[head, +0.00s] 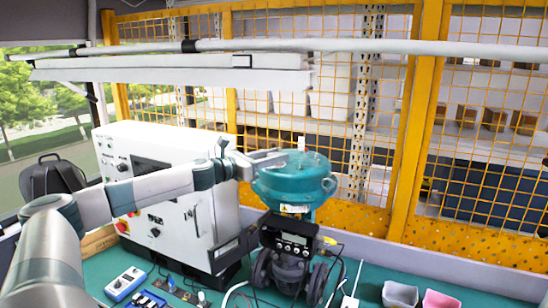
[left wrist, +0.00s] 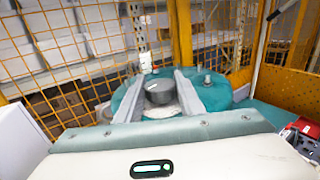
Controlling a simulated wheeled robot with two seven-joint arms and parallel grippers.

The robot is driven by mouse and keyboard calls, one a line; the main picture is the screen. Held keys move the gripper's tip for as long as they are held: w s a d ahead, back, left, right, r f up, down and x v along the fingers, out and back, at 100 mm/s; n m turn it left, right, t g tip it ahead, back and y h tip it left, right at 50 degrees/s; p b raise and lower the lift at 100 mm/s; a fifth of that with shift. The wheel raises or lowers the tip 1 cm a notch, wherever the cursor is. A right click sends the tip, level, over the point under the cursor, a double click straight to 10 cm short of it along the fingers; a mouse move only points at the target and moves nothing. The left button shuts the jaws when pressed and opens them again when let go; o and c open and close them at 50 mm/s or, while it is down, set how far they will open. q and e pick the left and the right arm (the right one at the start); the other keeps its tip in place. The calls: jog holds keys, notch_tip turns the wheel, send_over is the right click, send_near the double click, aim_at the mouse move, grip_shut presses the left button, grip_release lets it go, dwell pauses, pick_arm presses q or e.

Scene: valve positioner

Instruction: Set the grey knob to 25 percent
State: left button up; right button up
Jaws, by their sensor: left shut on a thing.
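The teal valve actuator (head: 292,182) stands on the bench in the middle of the head view, with a black positioner box (head: 288,232) below it. My left gripper (head: 272,158) reaches in from the left over the actuator's top. In the left wrist view, the grey knob (left wrist: 159,92), a short dark round cylinder, sits between the two fingers of the left gripper (left wrist: 160,84), which is shut on it. The knob's scale cannot be read, and in the head view the fingers largely hide the knob. My right gripper is not in view.
A white control cabinet (head: 140,150) with buttons stands left of the actuator. A small white upright piece (head: 301,143) rises behind the gripper. A yellow mesh fence (head: 360,120) runs behind the bench. A blue-white meter (head: 125,284), cables and two bins (head: 400,294) lie at the front.

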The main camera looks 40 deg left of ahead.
pick_arm(q)
jog(key=m+g+h, duration=0.1)
jog(key=m+h, duration=0.1)
jog(key=h, duration=0.2)
jog(key=shift+a+m+b, duration=0.1)
jog(key=shift+m+b, duration=0.2)
jog(key=shift+b, duration=0.05)
jog(key=shift+r+m+g+h, duration=0.1)
jog(key=shift+m+g+h, duration=0.55)
jog(key=shift+h, duration=0.25)
jog(key=shift+m+h, duration=0.25)
jog(key=shift+h, duration=0.05)
jog(key=o, duration=1.1)
jog(key=shift+c, duration=0.2)
jog(key=shift+b, duration=0.3)
jog(key=shift+r, duration=0.1)
